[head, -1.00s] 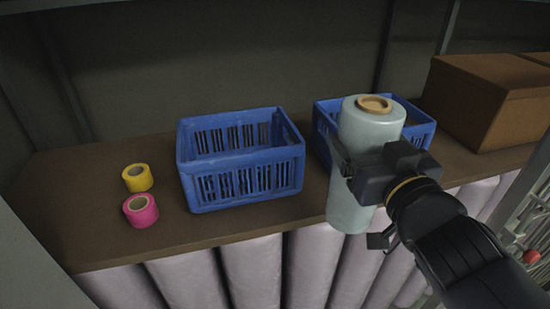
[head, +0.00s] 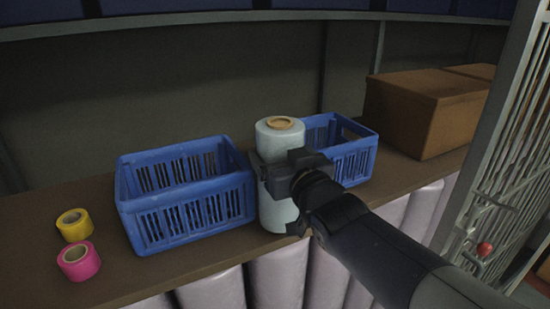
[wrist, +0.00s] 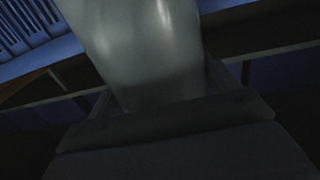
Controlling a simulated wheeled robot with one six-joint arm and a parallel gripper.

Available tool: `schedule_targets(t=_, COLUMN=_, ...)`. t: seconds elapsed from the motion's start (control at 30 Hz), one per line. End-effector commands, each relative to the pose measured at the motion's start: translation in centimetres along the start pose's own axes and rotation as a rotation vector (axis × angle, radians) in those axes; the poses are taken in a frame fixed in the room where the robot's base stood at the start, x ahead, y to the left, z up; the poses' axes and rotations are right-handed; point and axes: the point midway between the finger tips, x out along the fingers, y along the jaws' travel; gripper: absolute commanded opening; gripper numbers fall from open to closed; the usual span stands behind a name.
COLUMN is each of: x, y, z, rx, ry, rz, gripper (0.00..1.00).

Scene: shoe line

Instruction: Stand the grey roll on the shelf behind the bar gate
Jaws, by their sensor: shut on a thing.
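The grey roll (head: 279,140) is upright in the head view, with a tan core showing at its top. My gripper (head: 272,175) is shut on it from the front right. The roll is between the two blue crates, over the shelf's front part; I cannot tell whether its base touches the shelf (head: 100,200). In the wrist view the roll (wrist: 145,50) fills the upper middle, in front of the jaws (wrist: 165,110). The bar gate (head: 500,170) stands at the right, with a red knob (head: 484,249) on it.
One blue crate (head: 187,214) stands left of the roll, another blue crate (head: 352,160) behind it to the right. A yellow roll (head: 74,225) and a pink roll (head: 79,262) are at the left. Brown boxes (head: 425,115) stand at the back right. Pale rolls (head: 276,275) line the space below.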

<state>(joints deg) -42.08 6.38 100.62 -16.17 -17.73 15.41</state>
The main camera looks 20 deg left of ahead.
Motion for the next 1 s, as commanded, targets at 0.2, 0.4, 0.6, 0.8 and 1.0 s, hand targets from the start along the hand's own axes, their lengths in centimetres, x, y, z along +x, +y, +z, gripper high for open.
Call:
schedule_targets(t=0.2, x=2.2, y=0.0, z=1.3, rx=0.002, ry=0.000, rz=0.000, gripper=0.12)
schedule_targets(t=0.4, x=2.8, y=0.0, z=2.0, rx=0.002, ry=0.004, rz=0.001, gripper=0.12)
schedule_targets(t=0.6, x=2.8, y=0.0, z=2.0, rx=0.001, ry=0.004, rz=0.000, gripper=0.12)
schedule_targets(t=0.8, x=2.8, y=0.0, z=2.5, rx=0.001, ry=0.000, rz=0.001, gripper=0.85)
schedule_targets(t=1.0, x=2.8, y=0.0, z=2.5, rx=0.001, ry=-0.001, rz=0.001, gripper=1.00)
